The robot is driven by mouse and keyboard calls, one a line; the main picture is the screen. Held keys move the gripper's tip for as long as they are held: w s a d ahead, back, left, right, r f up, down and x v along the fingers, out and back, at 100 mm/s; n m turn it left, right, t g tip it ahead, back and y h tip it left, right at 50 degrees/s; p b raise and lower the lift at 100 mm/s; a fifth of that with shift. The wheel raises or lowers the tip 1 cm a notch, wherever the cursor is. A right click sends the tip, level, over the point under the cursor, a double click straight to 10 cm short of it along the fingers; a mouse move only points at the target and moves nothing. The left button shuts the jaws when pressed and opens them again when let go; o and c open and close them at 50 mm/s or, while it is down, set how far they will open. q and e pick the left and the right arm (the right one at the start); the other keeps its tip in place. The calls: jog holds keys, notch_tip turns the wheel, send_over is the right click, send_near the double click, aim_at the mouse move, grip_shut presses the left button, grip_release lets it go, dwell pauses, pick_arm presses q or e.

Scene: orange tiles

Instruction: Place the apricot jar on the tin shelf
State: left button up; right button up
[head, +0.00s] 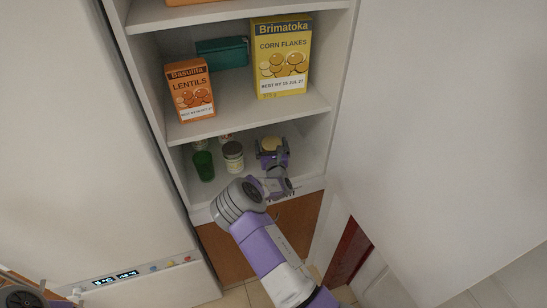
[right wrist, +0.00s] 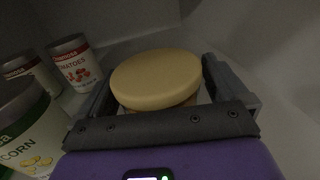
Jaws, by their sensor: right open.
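A jar with a pale yellow lid (head: 271,144) stands on the lowest visible shelf (head: 215,196), the one with the tins. In the right wrist view its lid (right wrist: 155,77) fills the middle, with a narrow orange-brown band below; no label shows, so I cannot confirm it is apricot. My right gripper (head: 272,156) is open, with a finger on each side of the jar in the right wrist view (right wrist: 175,90). I cannot tell whether the fingers touch it. My left gripper is not in view; only part of my left arm seems to show at the lower left.
The shelf above holds a lentils box (head: 190,90), a teal box (head: 222,52) and corn flakes (head: 281,56).

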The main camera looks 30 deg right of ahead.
jog(key=v, duration=1.1)
jog(key=shift+s+a+b, duration=0.15)
jog(key=shift+s+b, duration=0.1)
jog(key=shift+b, duration=0.1)
